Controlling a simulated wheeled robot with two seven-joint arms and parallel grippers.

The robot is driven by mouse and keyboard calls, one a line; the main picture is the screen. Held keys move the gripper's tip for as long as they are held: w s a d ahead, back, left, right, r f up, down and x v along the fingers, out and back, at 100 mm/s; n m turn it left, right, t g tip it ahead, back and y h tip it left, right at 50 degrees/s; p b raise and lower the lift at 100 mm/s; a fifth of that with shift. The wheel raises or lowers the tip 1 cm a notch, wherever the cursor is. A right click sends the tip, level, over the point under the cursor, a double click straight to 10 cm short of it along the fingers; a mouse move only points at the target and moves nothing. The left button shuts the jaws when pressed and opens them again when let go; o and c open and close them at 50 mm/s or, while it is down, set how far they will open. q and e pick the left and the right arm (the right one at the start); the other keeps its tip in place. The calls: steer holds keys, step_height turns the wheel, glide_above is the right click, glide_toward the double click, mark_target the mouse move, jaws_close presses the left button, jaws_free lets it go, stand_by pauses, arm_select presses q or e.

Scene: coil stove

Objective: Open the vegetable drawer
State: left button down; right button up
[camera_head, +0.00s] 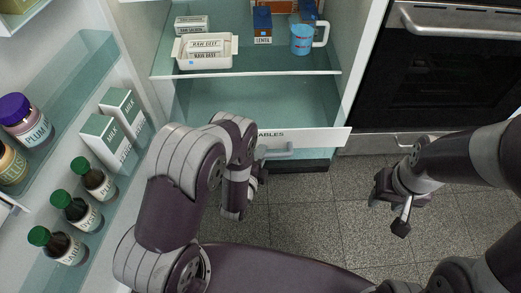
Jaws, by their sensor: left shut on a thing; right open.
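The vegetable drawer (325,138) is a white-fronted drawer at the bottom of the open fridge. Part of its label, ending in "ABLES", shows on the front. The drawer stands pulled out some way, with its teal interior visible. Its grey bar handle (280,150) is at the middle of the front. My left gripper (262,168) is at the left end of the handle and shut on it; my own arm hides much of the grip and the drawer's left part. My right gripper (390,208) is open and empty over the floor at the right.
The open fridge door at left holds a plum jar (25,120), milk cartons (110,140) and several green-capped bottles (75,210). The shelf above the drawer holds a white tray (205,63) and a blue mug (301,40). An oven (450,80) stands at right. Tiled floor is clear in front.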

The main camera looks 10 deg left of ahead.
arm_select(q)
steer(key=shift+s, duration=0.3)
steer(key=c, duration=1.1)
jaws_free()
steer(key=shift+o, duration=0.2)
steer(key=shift+s, duration=0.1)
steer(key=p+v, duration=0.3)
steer(key=v, duration=0.9)
steer(key=shift+s, duration=0.25)
